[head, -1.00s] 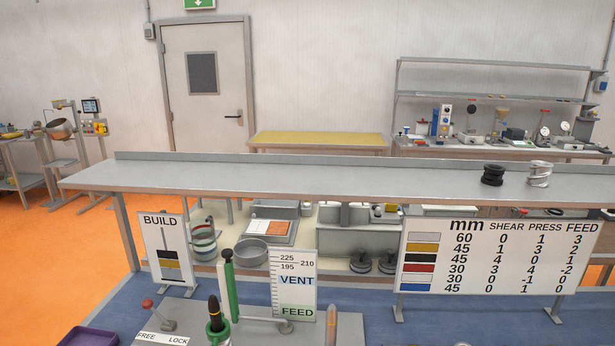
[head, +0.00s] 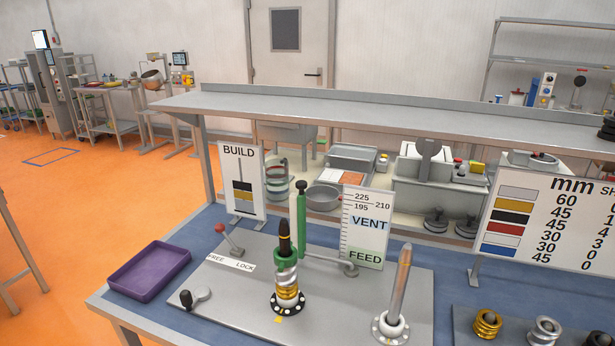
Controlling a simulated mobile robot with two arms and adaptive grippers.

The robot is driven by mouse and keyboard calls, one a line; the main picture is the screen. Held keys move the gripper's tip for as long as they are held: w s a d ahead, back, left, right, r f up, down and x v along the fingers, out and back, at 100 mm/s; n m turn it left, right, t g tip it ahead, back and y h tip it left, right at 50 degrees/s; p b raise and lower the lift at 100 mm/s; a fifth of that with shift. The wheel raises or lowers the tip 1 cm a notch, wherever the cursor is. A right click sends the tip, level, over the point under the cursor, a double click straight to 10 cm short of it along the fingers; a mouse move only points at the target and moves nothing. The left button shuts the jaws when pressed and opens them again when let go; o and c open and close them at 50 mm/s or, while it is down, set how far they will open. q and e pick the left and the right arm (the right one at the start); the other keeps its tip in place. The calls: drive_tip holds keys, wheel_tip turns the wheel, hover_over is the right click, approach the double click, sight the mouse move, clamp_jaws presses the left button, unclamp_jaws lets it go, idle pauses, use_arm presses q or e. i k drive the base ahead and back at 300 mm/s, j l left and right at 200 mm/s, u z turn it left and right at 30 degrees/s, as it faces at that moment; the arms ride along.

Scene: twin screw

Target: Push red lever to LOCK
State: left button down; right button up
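The red lever (head: 228,240) stands on the grey plate (head: 225,292) at the left of the head view. Its red knob tips up and to the left, toward the FREE end of the white FREE / LOCK label (head: 231,262) in front of it. The LOCK word is at the label's right end. Neither of my grippers is in the head view, and nothing touches the lever.
A purple tray (head: 118,281) lies left of the plate. A dark-knobbed crank (head: 195,296) is in front of the lever. Right of it stand a ringed dark-tipped shaft (head: 286,268), a green post (head: 302,228) and the VENT / FEED board (head: 368,212).

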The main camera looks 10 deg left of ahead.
sight(220, 228)
drive_tip(key=i+j+z, duration=0.2)
drive_tip(key=j+z, duration=0.15)
drive_tip(key=j, duration=1.2)
drive_tip(key=j+z, duration=0.3)
drive_tip(key=j, duration=1.25)
